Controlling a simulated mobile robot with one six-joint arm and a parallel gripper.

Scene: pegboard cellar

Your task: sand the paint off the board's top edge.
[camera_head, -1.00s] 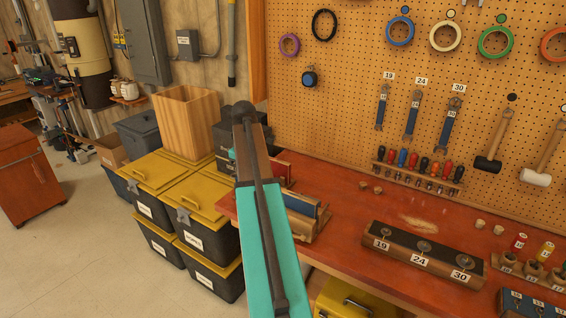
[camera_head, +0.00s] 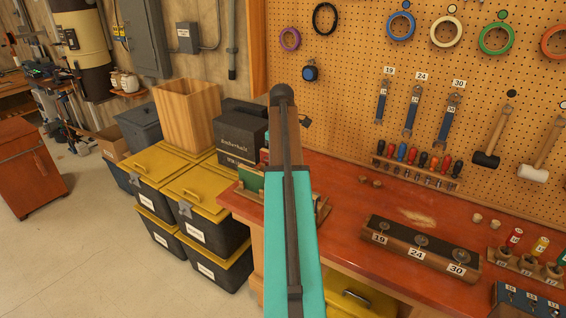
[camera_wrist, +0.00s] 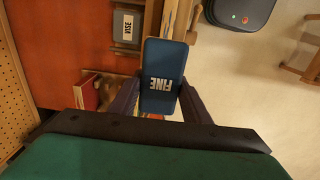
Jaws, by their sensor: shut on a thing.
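My gripper (camera_wrist: 160,97) is shut on a blue block marked FINE (camera_wrist: 163,65), seen in the wrist view between the two dark fingers. In that view a wooden strip (camera_wrist: 172,18) runs beyond the block, partly covered by it; I cannot tell whether it is the board or what paint it bears. A grey piece marked VISE (camera_wrist: 127,28) lies to its left. In the head view my arm hides the gripper and block. A green piece (camera_head: 250,181) with a wooden edge shows at the bench's left end.
A red block (camera_wrist: 86,93) sits by a wooden holder on the red bench (camera_head: 350,205). Yellow-lidded bins (camera_head: 195,190) stand left of the bench. A numbered sanding-disc-like rack (camera_head: 420,247) and small tools occupy its right. Pegboard (camera_head: 350,100) rises behind.

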